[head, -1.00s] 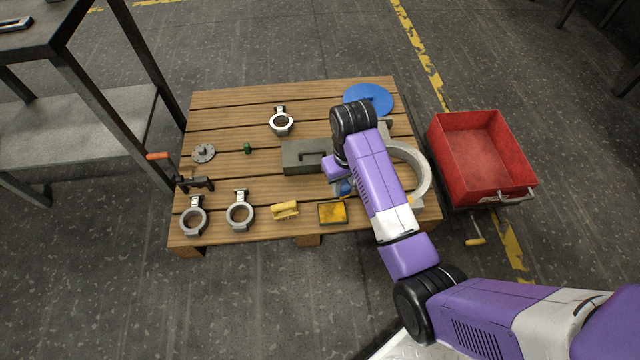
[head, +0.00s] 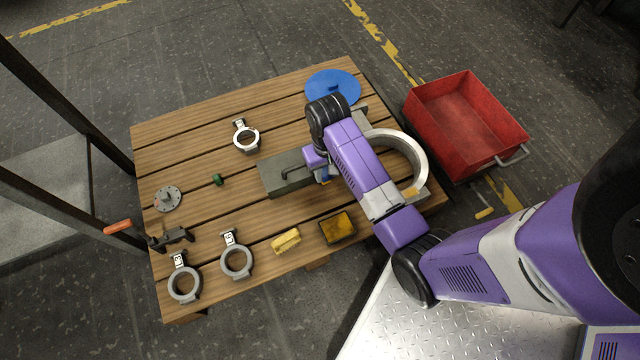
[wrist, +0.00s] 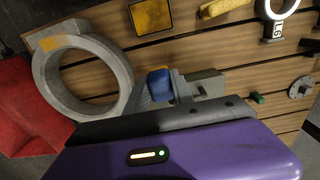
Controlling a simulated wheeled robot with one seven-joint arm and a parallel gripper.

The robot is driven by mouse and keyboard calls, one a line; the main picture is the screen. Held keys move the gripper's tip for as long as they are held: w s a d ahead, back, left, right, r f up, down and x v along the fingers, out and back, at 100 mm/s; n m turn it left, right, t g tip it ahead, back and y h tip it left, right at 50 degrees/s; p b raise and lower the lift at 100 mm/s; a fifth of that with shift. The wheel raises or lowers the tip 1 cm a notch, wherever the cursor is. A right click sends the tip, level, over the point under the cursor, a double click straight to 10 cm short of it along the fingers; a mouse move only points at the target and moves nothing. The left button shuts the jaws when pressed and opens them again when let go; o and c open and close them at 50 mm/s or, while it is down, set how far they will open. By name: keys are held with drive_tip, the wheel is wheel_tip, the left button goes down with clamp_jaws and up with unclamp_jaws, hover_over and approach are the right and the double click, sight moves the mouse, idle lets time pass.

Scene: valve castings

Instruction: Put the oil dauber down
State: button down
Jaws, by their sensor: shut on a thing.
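My gripper (wrist: 163,92) is shut on a blue piece (wrist: 158,82), which I take to be the oil dauber. Only its blue part shows between the fingers; the rest is hidden. In the head view a bit of blue (head: 325,175) shows beside my purple wrist, and the arm hides most of the gripper. The gripper is over the wooden pallet (head: 200,125), between a grey block with a handle (head: 272,178) and a large grey ring casting (head: 422,160). I cannot tell whether the dauber touches the boards.
A yellow-topped tray (head: 337,228) and a yellow brush (head: 286,241) lie near the front edge. Several small ring castings (head: 236,262), a flanged disc (head: 167,198), a green piece (head: 218,180) and a blue disc (head: 333,85) are on the pallet. A red cart (head: 465,125) stands right.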

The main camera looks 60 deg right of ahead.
wheel_tip(320, 180, down, 18)
drive_tip(key=b, duration=0.8)
drive_tip(key=shift+b, duration=0.3)
drive_tip(key=shift+r, duration=0.1)
drive_tip(key=c, duration=1.1)
unclamp_jaws()
